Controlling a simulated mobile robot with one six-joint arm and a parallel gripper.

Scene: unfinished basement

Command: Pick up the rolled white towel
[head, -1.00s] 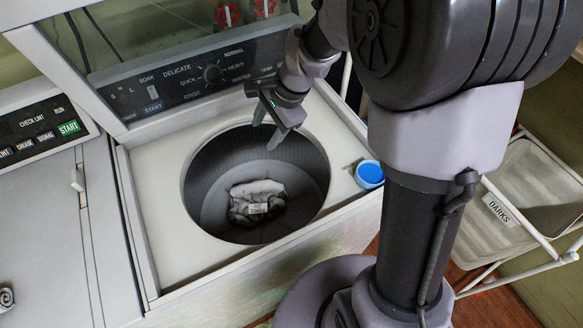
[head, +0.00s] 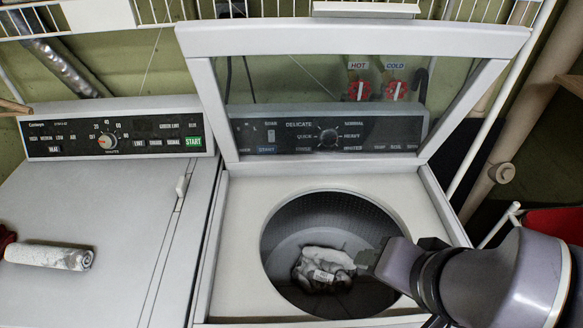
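The rolled white towel (head: 50,257) lies on its side on the flat top of the dryer at the far left. Its spiral end faces right, and something dark red touches or sits close behind its left end. My gripper (head: 368,260) is far to the right of it, over the washer's drum opening. The gripper is seen small and partly behind my own wrist, so its fingers are not clear. A crumpled white and grey cloth bundle (head: 322,268) with a small tag lies in the drum, close to the gripper in the picture. I cannot tell whether they touch.
The washer (head: 240,245) has its lid (head: 205,42) raised, with a glass panel. The dryer (head: 100,215) adjoins it on the left, its top largely clear around the towel. A wire shelf (head: 150,18) hangs above. A red item (head: 552,222) is at the right.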

